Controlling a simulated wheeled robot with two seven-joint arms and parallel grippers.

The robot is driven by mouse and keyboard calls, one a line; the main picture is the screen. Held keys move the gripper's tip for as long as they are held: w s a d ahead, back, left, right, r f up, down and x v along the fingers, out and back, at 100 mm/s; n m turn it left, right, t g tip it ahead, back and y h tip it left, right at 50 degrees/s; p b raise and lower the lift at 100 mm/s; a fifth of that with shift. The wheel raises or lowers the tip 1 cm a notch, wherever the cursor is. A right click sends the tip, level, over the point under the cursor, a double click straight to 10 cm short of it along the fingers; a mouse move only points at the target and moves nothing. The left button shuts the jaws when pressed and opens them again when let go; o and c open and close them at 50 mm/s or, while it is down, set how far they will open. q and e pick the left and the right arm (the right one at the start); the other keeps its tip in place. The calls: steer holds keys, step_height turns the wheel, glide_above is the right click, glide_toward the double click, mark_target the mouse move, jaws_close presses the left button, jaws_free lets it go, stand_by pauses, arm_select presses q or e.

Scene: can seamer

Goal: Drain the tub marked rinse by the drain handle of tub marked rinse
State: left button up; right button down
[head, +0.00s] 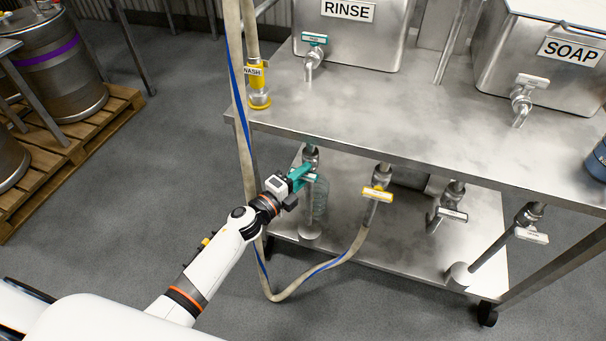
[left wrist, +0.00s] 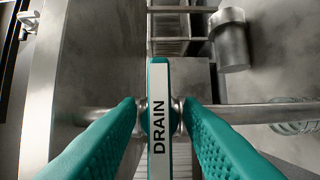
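The steel tub marked RINSE (head: 350,45) stands on the table at the top, with a teal-handled tap (head: 314,39) on its front. Below the tabletop, a teal drain handle (head: 311,177) sits on a drain pipe. In the left wrist view the drain handle (left wrist: 159,125) is a long bar with a white label reading DRAIN. My left gripper (head: 298,178) is at this handle. Its teal fingers (left wrist: 160,108) lie on either side of the bar, with a visible gap on each side. My right gripper is not in view.
A tub marked SOAP (head: 560,55) stands to the right. Other drain handles, yellow (head: 377,194) and white (head: 452,214), hang below the tabletop (head: 400,115). Barrels (head: 60,60) stand on a pallet at left.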

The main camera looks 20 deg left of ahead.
arm_select(q)
steer(key=v, duration=1.1)
steer(key=shift+s, duration=0.25)
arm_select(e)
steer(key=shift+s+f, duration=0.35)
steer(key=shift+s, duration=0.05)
arm_select(q)
steer(key=shift+a, duration=0.15)
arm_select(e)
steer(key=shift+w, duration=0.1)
